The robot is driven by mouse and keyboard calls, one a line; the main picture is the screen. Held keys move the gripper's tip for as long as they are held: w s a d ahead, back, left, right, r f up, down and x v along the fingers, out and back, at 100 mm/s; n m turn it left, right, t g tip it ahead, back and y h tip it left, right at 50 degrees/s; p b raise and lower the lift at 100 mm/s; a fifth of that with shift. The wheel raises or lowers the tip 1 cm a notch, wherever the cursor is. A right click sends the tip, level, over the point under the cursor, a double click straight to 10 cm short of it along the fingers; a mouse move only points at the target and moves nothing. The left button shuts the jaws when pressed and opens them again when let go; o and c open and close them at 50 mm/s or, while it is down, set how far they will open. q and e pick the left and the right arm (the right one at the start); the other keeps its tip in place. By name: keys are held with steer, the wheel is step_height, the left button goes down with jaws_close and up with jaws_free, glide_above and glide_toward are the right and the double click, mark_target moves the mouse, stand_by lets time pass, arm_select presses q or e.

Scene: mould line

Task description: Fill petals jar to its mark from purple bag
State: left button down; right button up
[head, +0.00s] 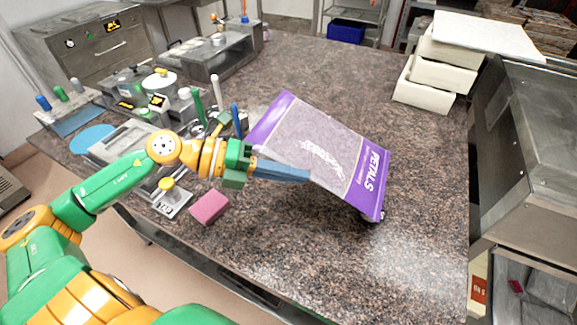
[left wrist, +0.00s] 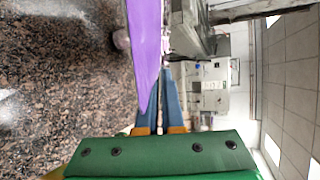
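The purple bag (head: 318,150), printed PETALS, has a see-through middle panel. It is tilted above the counter, its lower right corner close to the surface. My left gripper (head: 305,174) is shut on the bag's near side; in the left wrist view the purple bag (left wrist: 146,50) runs down between the blue fingers (left wrist: 160,100). A petals jar cannot be made out. A small dark thing (head: 371,217) shows under the bag's lower right corner, mostly hidden, and a roundish thing (left wrist: 121,40) shows beside the bag in the left wrist view. My right gripper is not in view.
A pink block (head: 209,208) lies near the front edge of the speckled counter (head: 420,230). Handled tools, pots and a scale-like device (head: 171,198) crowd the left. White trays (head: 435,75) are stacked at the back right.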

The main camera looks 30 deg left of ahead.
arm_select(q)
steer(key=r+p, duration=0.1)
steer(key=y+p, duration=0.1)
steer(key=p, duration=0.1)
steer(key=shift+d+r, duration=0.35)
stand_by(7.3)
